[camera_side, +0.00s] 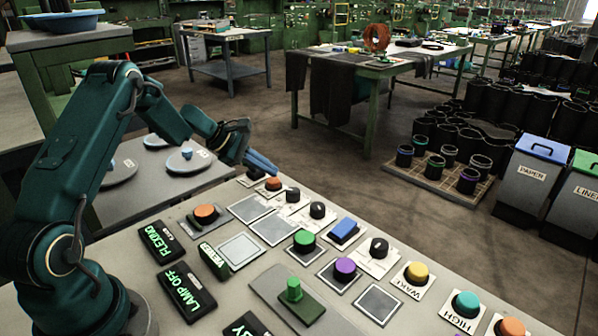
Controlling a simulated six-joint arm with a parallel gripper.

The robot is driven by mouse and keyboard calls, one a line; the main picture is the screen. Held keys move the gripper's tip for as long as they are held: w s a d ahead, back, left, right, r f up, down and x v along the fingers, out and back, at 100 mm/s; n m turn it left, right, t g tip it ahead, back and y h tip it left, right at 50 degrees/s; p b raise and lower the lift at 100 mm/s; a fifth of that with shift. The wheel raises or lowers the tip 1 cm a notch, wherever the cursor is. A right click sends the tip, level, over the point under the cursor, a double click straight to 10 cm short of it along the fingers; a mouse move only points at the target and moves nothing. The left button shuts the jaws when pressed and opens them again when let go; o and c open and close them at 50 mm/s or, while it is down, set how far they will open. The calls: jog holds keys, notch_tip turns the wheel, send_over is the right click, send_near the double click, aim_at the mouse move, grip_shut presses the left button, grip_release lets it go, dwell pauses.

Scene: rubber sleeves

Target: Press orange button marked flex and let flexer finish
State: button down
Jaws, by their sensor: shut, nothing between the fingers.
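The control panel (345,300) slopes across the foreground. My gripper (265,164) has blue fingers, shut and empty, pointing down at the panel's far edge. Its tips are right above or against an orange button (273,184); I cannot tell whether they touch. A second orange button (204,212) sits nearer, to the left, and a third orange button (512,327) is at the lower right. I cannot read a "flex" mark by any of them. A black display (160,241) is lit with green letters that read "FLEXING". I cannot identify the flexer itself.
A display (187,290) reads "LAMP OFF". Grey discs (189,159) lie on a table behind. Bins (535,180) stand at the right.

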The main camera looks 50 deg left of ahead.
aim_at(268, 180)
jog(key=shift+r, duration=0.3)
jog(key=shift+r, duration=2.55)
